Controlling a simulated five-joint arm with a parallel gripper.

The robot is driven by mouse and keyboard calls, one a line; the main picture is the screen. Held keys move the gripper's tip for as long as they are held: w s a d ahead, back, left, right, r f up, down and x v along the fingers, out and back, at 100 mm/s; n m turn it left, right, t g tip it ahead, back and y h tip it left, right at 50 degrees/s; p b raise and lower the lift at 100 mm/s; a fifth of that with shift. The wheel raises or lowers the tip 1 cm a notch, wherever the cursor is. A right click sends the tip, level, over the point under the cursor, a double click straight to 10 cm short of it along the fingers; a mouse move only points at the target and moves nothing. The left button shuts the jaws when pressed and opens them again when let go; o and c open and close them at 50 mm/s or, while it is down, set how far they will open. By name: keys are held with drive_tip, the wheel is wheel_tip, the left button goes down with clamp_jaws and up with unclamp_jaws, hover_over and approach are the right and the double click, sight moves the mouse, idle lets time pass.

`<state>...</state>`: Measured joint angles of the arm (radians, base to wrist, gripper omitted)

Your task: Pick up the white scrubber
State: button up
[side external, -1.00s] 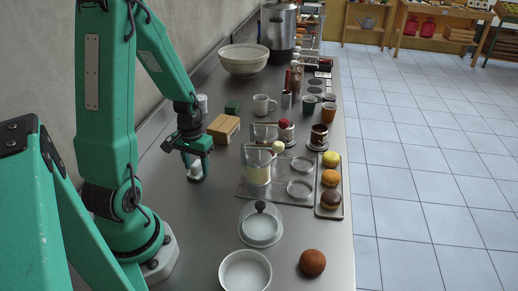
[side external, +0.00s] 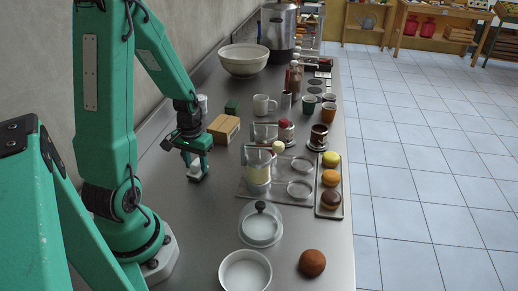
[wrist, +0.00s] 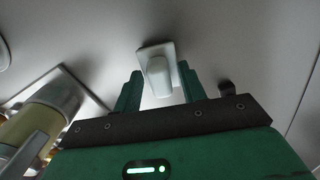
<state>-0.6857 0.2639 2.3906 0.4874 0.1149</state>
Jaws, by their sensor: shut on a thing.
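The white scrubber (side external: 195,168) is a small white block with a raised grip on a flatter base. It is left of the glass jars in the side view, over the steel counter, partly hidden by the fingers. In the wrist view the scrubber (wrist: 158,74) sits between the two green fingers. My gripper (side external: 197,172) points down and is shut on it; the fingers also show in the wrist view (wrist: 159,82). I cannot tell whether its base touches the counter.
A cardboard box (side external: 224,129) stands just behind my gripper. A glass jar (side external: 258,175) on a tray is to the right. A glass-lidded dish (side external: 261,226), a white bowl (side external: 245,271) and a brown bun (side external: 312,263) are nearer. The counter just in front of the gripper is clear.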

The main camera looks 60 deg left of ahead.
sight(196, 162)
drive_tip(key=shift+r, duration=4.8)
